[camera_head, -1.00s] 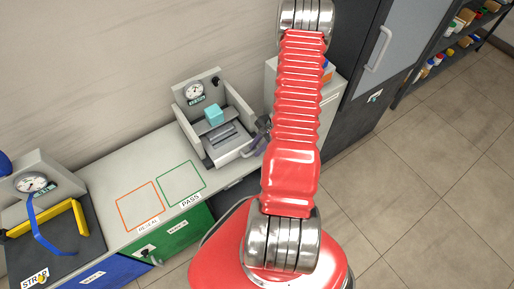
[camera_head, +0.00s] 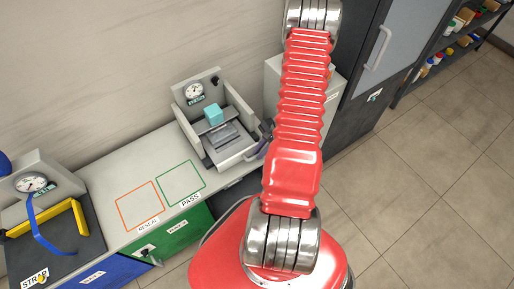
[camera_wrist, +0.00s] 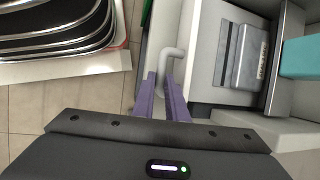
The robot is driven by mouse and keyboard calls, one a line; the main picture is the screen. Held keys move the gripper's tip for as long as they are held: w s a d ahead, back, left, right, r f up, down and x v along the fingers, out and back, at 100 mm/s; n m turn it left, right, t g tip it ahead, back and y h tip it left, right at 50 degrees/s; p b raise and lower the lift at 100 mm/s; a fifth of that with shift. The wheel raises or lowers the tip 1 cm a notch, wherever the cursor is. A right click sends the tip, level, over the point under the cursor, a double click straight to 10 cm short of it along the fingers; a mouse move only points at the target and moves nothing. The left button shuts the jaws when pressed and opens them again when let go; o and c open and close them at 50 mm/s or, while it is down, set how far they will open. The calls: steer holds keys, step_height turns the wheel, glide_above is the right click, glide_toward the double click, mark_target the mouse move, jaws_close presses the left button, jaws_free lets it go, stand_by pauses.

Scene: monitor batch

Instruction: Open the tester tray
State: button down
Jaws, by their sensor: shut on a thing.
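The tester (camera_head: 187,112) is a grey box with a round gauge, standing at the back right of the bench. Its tray (camera_head: 237,153) is slid partly out at the front. A silver plate (camera_head: 222,136) lies on the tray and also shows in the wrist view (camera_wrist: 248,57). A teal block (camera_head: 213,115) sits behind the plate. My gripper (camera_wrist: 163,85) has purple fingers and is shut on the grey tray handle (camera_wrist: 172,53). In the head view my gripper (camera_head: 264,146) is partly hidden by my arm.
The bench has an orange RESEAL square (camera_head: 139,205) and a green PASS square (camera_head: 181,183), both empty. A strap station (camera_head: 50,240) with a blue strap stands at the left. A grey cabinet (camera_head: 368,60) stands right of the tester. The floor at right is clear.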

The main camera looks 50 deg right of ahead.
steer(key=s+a, duration=0.2)
steer(key=s, duration=0.6)
steer(key=shift+s, duration=0.35)
steer(key=c, duration=1.8)
jaws_free()
steer(key=shift+a, duration=0.1)
steer(key=shift+o, duration=0.2)
steer(key=shift+r, duration=0.15)
steer(key=v, duration=1.3)
steer(key=shift+r, duration=0.2)
